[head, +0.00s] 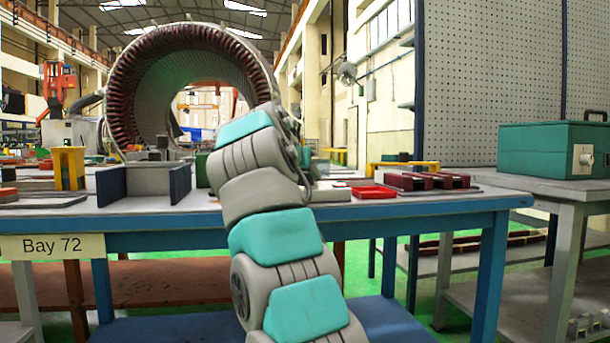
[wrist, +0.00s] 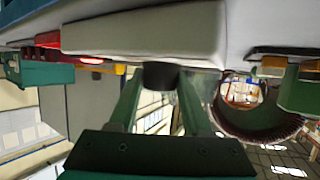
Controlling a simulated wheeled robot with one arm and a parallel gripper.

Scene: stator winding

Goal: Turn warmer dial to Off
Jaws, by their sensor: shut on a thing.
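In the wrist view, which is upside down, a pale box-shaped unit (wrist: 145,32), seemingly the warmer, sits on the bench. A short dark round dial (wrist: 160,76) sticks out of its front face. My gripper (wrist: 162,82) has its two green fingers on either side of this dial, shut on it. The dial's marks and setting cannot be read. In the head view a pale, low part of what looks like the same unit (head: 330,193) shows right of my arm. My gripper and the dial are hidden behind my arm there.
A large stator ring (head: 120,95) stands behind the bench (head: 420,205). A red tray (head: 374,192) and dark red blocks (head: 430,181) lie to the right. A teal box (head: 545,148) with a cream knob (head: 584,158) stands on a side table. Grey-blue holder (head: 145,185) is at left.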

